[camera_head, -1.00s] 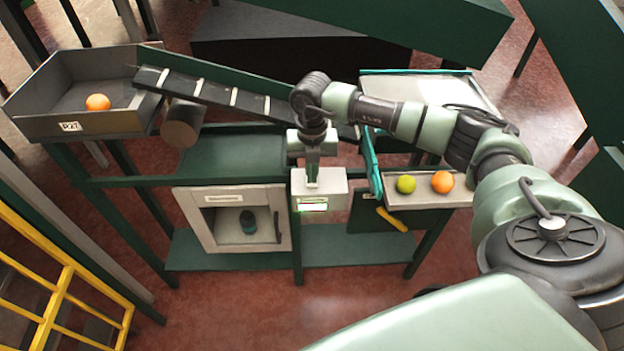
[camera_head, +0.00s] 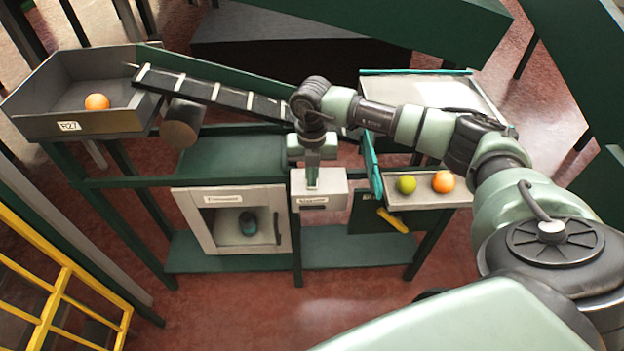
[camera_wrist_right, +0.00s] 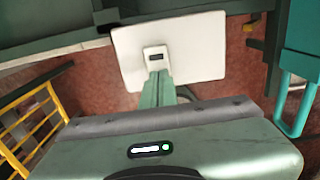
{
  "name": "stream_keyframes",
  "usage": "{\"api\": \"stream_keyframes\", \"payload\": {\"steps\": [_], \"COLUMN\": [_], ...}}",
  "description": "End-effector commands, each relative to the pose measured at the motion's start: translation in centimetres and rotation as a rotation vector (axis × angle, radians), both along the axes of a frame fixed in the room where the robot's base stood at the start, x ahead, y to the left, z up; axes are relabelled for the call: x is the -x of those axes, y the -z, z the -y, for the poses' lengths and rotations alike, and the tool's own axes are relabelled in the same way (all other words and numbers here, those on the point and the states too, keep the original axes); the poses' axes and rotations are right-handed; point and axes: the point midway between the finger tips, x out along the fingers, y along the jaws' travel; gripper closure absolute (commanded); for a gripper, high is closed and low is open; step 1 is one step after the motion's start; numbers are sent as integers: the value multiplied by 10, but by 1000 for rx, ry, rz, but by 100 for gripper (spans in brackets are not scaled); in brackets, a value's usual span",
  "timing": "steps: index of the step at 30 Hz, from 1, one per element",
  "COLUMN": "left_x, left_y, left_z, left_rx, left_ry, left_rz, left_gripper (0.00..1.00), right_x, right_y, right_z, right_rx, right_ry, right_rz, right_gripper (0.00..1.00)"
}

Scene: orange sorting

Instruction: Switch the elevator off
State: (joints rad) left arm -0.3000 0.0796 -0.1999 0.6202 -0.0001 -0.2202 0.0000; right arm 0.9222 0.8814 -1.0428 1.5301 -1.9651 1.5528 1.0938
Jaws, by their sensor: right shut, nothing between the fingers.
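The elevator (camera_head: 200,88) is a sloping dark belt with pale slats, its upper end at the grey bin on the left. A white control box (camera_head: 335,189) stands on the frame below it, with a dark, unlit label window on its front. My right gripper (camera_head: 312,183) points down at the top of this box, shut and empty. In the right wrist view the shut fingers (camera_wrist_right: 158,78) reach to a small switch plate (camera_wrist_right: 155,53) on the white box top (camera_wrist_right: 200,45). I cannot tell whether they touch it. My left gripper is not in view.
The grey bin (camera_head: 105,124) holds one orange (camera_head: 97,102). A tray (camera_head: 425,203) at right holds a green fruit (camera_head: 406,184) and an orange (camera_head: 443,182). A white cabinet (camera_head: 203,230) stands left of the box. A yellow railing (camera_head: 62,285) is at lower left.

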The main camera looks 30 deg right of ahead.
Motion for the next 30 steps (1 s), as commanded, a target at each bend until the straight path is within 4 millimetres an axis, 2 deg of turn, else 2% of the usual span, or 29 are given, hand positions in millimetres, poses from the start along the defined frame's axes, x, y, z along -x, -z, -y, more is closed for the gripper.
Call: {"api": "stream_keyframes", "payload": {"steps": [24, 30], "left_x": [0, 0], "left_y": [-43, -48], "left_z": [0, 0], "left_rx": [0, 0], "left_ry": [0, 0], "left_rz": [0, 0], "left_gripper": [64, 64], "right_x": [0, 0], "right_y": [-62, -70], "right_z": [0, 0], "right_rx": [0, 1], "right_ry": [0, 0], "right_rz": [0, -1], "right_gripper": [100, 100]}}
